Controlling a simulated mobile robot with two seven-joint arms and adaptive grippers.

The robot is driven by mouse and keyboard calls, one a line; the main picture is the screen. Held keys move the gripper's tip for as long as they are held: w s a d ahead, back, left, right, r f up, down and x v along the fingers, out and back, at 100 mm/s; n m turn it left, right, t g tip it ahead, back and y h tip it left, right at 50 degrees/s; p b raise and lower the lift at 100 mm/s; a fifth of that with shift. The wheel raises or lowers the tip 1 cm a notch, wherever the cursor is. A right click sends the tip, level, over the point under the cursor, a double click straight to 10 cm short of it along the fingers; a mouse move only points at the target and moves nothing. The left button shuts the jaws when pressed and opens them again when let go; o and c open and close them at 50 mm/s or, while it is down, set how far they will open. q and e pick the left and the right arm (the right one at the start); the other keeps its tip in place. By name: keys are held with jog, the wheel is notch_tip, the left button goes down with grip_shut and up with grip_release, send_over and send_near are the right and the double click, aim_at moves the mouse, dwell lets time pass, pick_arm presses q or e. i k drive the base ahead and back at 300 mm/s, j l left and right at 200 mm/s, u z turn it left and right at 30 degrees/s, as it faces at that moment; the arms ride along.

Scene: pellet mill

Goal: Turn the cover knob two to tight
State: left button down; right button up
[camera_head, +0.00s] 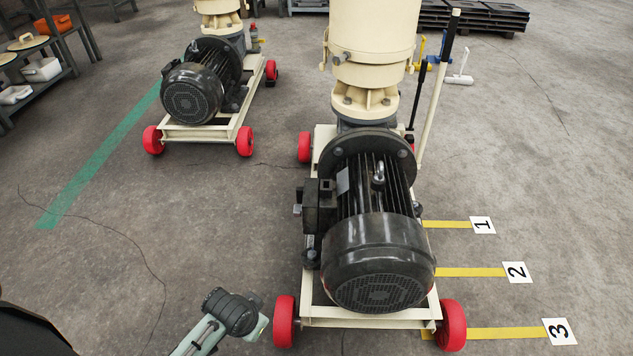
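A large pellet mill (372,34) with a cream drum and black motor (378,260) stands on a cream wheeled frame. A small knob-like fitting (341,57) sticks out low on the front of the drum. Another small fitting (297,209) sticks out from the box at the motor's left side. I cannot tell which fitting, if any, is cover knob two, or how tight it is. Part of my arm (232,312) shows at the bottom, left of the front left wheel. No gripper fingers show for either arm.
A second mill (195,92) stands behind to the left. Shelves (40,75) are at the far left. Handled tools (436,80) stand behind the drum. The floor left of the mill is clear.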

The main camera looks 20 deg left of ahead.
aim_at(297, 211)
jog(key=j+u, duration=0.25)
jog(key=j, duration=1.1)
jog(key=k+j, duration=0.1)
jog(key=z, duration=0.95)
jog(key=j+z, duration=0.45)
jog(key=j, duration=0.35)
